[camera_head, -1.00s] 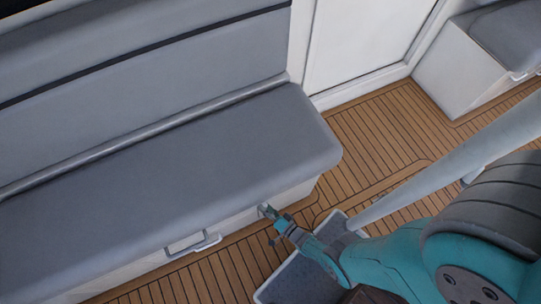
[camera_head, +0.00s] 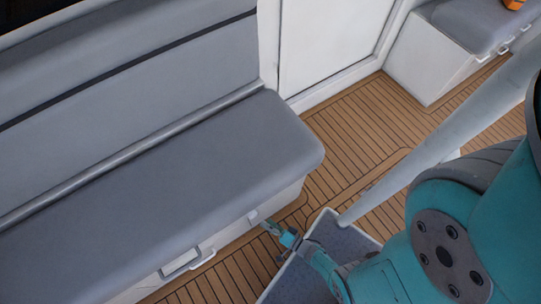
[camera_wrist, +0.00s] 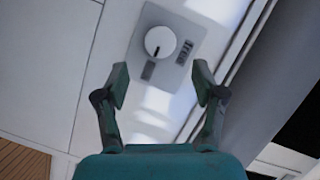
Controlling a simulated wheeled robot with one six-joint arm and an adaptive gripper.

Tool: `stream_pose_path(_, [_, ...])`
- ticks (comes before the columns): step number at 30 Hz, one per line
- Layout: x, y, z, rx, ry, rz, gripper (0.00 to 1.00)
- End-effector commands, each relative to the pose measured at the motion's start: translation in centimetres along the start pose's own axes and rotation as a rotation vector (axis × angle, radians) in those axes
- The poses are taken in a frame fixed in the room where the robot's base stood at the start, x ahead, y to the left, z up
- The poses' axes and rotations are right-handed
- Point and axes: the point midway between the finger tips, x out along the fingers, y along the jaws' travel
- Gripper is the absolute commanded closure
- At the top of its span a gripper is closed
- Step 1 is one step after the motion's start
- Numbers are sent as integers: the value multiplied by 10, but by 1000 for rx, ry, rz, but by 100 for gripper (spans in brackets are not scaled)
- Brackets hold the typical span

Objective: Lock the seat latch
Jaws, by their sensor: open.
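The seat latch is a grey plate (camera_wrist: 166,50) with a round pale knob (camera_wrist: 160,41) in the wrist view. A short dark mark points down on the knob. In the camera_head view the latch (camera_head: 253,216) is a small pale patch on the white front of the bench, under the grey cushion. My gripper (camera_wrist: 162,75) is open and empty, its two fingers apart below the knob in the wrist view and not touching it. In the camera_head view my gripper (camera_head: 268,229) is a little off the bench front, right of and below the latch.
A grey bench seat (camera_head: 170,185) fills the left. A handle (camera_head: 190,262) sits on its front, left of the latch. A grey-lined tray (camera_head: 305,275) lies under my arm. The plank floor (camera_head: 350,145) is open toward the white door (camera_head: 330,45). An orange object (camera_head: 513,4) rests on the far seat.

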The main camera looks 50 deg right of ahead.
Motion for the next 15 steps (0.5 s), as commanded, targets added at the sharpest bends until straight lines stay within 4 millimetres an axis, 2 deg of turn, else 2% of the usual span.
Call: stream_pose_path(15, [-10,0,2,3,-2,4,31])
